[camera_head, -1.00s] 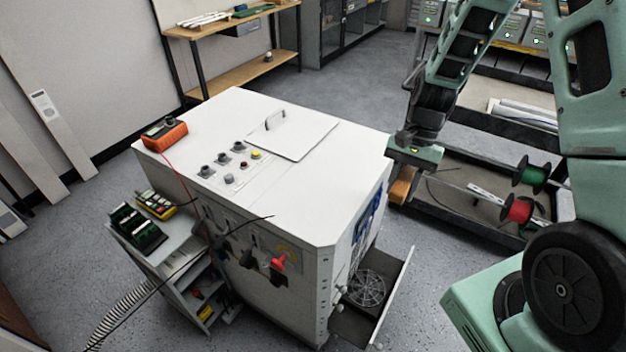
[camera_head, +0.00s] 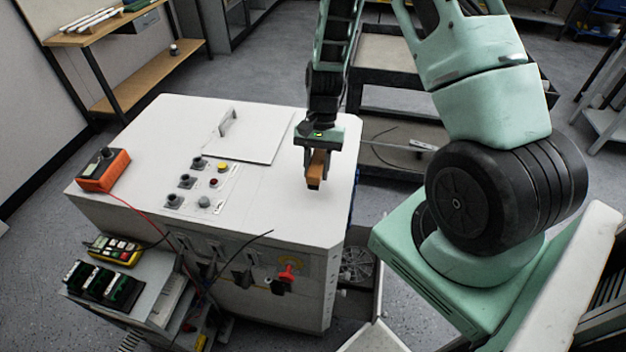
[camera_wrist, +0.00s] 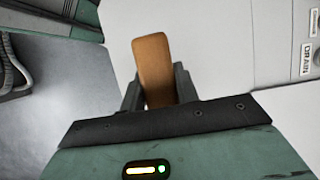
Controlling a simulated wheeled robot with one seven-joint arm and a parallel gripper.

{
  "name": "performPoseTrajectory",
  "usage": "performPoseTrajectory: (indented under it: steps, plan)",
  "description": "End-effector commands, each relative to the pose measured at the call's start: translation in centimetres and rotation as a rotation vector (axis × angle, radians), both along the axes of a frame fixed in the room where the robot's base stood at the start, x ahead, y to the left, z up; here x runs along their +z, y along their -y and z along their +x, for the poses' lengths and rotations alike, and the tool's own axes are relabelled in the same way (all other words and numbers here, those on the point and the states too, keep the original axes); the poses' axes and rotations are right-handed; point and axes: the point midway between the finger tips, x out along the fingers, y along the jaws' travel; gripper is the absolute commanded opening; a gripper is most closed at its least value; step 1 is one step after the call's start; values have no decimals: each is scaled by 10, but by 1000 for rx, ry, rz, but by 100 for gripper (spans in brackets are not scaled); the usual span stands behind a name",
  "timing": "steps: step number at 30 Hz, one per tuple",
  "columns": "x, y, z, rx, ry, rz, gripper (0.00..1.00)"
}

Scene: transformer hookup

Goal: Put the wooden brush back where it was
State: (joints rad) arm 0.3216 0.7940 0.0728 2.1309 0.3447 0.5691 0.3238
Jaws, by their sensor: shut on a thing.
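The wooden brush (camera_head: 316,169) is a brown block with a dark lower end. My gripper (camera_head: 317,160) is shut on it and holds it pointing down in front of the white cabinet top (camera_head: 270,205), near its right edge. I cannot tell whether the brush touches the top. In the wrist view the brush (camera_wrist: 153,68) stands between the two dark fingers, and its bristles are hidden.
On the cabinet top are an orange meter (camera_head: 104,170), several knobs and buttons (camera_head: 200,180), and a flat lid with a handle (camera_head: 250,135). A small cart (camera_head: 125,280) with a yellow meter stands at the front left. The top's right front is clear.

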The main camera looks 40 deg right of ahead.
Motion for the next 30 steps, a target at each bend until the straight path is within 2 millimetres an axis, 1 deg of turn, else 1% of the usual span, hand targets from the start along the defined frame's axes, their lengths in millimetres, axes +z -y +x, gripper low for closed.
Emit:
performPoseTrajectory:
  steps: [5,9,13,26,27,29,30]
  plan:
    - [-14,0,0,0,-1,1,2]
    - [-32,-1,0,1,-1,2,2]
    - [-47,-1,0,0,-1,1,2]
    - [-55,0,0,1,2,0,2]
    - [-54,0,0,1,2,0,36]
    - [-54,0,0,1,2,0,52]
    - [-54,0,0,1,2,0,52]
